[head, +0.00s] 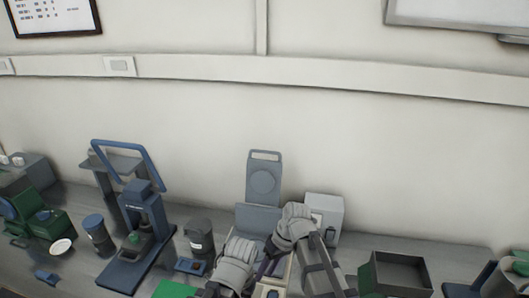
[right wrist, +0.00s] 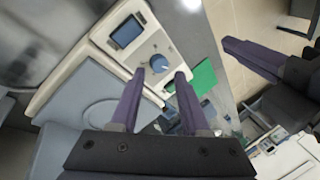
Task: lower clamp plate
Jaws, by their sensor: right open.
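The grey clamp plate (head: 263,180) stands raised and nearly upright at the back of its device, with a slotted handle at its top and a round disc on its face. A grey panel with a round outline, likely this plate, shows at the lower left of the right wrist view (right wrist: 92,125). The device's pale housing (right wrist: 95,40) has a dark screen and a blue-grey knob. My right gripper (right wrist: 160,74) is open and empty over the housing's edge, apart from the raised plate's handle. My left gripper (right wrist: 228,42) shows only in part; its jaw opening is unclear.
A white box (head: 326,212) stands right of the plate and an open dark tray (head: 398,275) farther right. A blue press (head: 143,215) and a dark canister (head: 200,238) stand to the left. A green mat (right wrist: 203,77) lies near the housing. The wall is close behind.

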